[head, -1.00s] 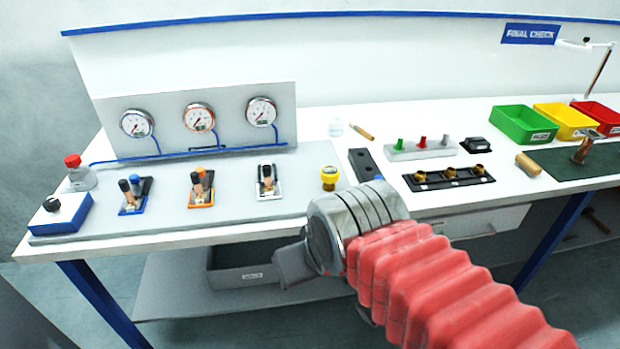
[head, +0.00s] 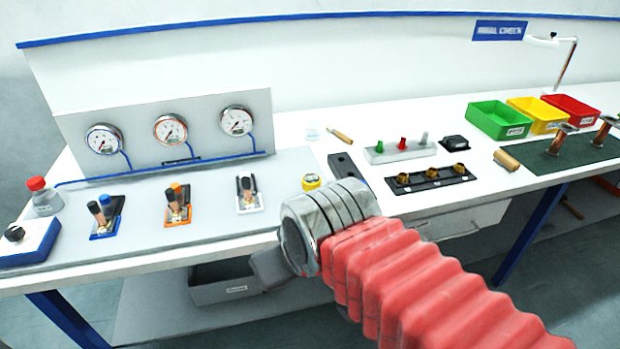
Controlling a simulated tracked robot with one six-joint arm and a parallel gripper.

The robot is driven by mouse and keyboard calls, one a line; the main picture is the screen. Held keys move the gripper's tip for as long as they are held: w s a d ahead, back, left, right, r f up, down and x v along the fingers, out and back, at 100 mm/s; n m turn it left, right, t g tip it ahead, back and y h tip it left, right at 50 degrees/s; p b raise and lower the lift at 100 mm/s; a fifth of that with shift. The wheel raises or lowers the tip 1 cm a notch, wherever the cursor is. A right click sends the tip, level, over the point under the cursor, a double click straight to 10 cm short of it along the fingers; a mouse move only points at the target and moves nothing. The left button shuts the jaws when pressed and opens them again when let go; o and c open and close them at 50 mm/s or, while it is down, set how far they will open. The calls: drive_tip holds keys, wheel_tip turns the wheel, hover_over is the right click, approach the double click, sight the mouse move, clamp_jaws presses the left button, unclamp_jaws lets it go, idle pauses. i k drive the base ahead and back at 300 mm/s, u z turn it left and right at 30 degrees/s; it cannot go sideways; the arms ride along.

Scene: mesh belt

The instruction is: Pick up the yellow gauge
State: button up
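The yellow gauge (head: 311,182) is a small yellow piece with a pale round top. It stands at the right end of the grey panel on the bench, and its lower part is close to or behind my wrist in the picture. My gripper (head: 268,268) shows only as a grey part at the end of the silver wrist, left of and below the gauge, in front of the bench edge. Its fingers cannot be made out, and nothing is seen held in it.
Three dial gauges (head: 171,130) sit on an upright panel at the left. Levers (head: 178,203) and a red-topped button (head: 40,190) stand in front. A black rack (head: 430,179), wooden roll (head: 507,160) and coloured bins (head: 500,120) lie to the right. A grey bin (head: 222,284) is below.

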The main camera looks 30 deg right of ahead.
sight(310, 181)
drive_tip(key=i, duration=0.85)
drive_tip(key=u, duration=0.05)
